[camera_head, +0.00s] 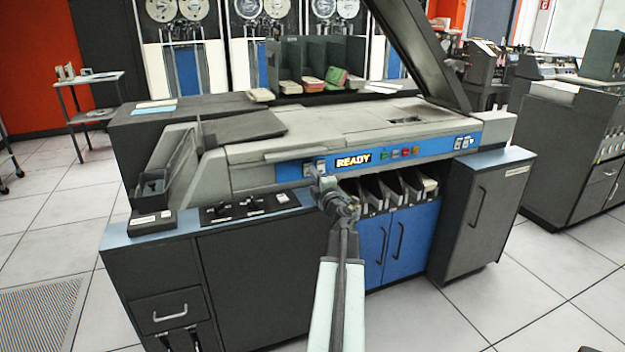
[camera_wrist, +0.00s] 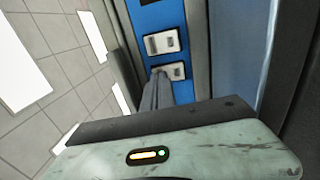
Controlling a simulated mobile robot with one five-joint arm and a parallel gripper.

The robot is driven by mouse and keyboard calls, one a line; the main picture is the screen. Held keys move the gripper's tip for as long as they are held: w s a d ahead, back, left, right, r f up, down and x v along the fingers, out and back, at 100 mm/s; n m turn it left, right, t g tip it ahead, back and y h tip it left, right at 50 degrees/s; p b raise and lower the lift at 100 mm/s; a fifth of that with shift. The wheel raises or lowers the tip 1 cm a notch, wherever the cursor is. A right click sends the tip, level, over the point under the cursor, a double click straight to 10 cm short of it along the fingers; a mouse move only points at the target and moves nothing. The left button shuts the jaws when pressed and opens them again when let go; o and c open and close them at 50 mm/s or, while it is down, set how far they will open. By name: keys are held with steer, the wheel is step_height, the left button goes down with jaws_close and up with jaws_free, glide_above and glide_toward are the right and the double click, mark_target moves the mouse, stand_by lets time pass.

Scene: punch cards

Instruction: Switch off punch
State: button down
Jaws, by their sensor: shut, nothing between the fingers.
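The punch (camera_head: 330,135) is a grey and blue machine with a lit READY sign (camera_head: 353,161) on its blue front panel.
Coloured buttons (camera_head: 399,153) line the panel right of the sign. Below it are card stackers (camera_head: 395,190) and blue doors (camera_head: 400,240). A raised dark cover (camera_head: 420,50) stands above. A grey ledge with controls (camera_head: 245,208) lies to the left.

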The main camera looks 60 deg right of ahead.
steer(key=shift+w+d+r, duration=0.1)
steer(key=shift+w+d, duration=0.05)
steer(key=shift+w, duration=0.5)
